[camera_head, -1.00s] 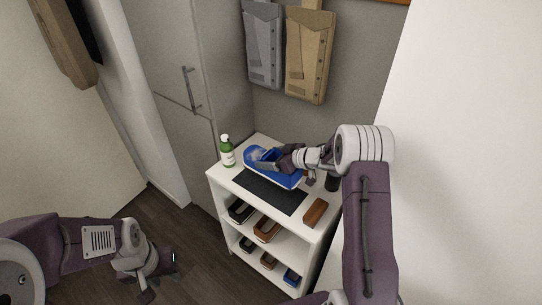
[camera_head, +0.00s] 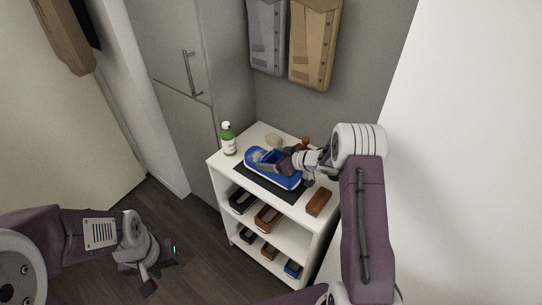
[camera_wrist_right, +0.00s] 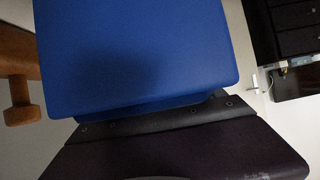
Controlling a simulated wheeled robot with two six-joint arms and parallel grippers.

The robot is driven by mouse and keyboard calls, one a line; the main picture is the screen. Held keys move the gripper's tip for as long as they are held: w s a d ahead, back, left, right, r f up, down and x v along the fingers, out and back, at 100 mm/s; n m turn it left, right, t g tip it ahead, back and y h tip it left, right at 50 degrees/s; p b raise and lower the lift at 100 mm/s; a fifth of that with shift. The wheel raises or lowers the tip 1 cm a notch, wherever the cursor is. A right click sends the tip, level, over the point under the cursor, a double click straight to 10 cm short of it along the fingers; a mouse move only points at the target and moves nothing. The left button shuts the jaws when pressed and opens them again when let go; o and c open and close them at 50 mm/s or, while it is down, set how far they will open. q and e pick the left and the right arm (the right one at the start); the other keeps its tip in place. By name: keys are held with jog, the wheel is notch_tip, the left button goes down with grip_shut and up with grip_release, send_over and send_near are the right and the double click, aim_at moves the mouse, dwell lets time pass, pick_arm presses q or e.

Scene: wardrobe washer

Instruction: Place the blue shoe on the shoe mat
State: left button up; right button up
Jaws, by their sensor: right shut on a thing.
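The blue shoe (camera_head: 263,171) is at the top of the white shelf unit, over the dark shoe mat (camera_head: 296,194). The mat's front and right edges show around it; I cannot tell whether the sole touches the mat. My right gripper (camera_head: 285,162) is shut on the shoe at its upper right side. In the right wrist view the shoe (camera_wrist_right: 135,55) fills much of the picture as a plain blue surface. My left gripper (camera_head: 162,267) hangs open and empty above the floor, at the lower left, far from the shelf.
Several shoes sit on the lower shelves (camera_head: 286,238). A white wall (camera_head: 455,150) is close on the right.

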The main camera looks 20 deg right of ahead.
jog(key=shift+f, duration=0.55)
jog(key=shift+f+b, duration=0.3)
jog(key=o, duration=1.7)
jog(key=shift+o, duration=0.2)
jog(key=shift+r, duration=0.1)
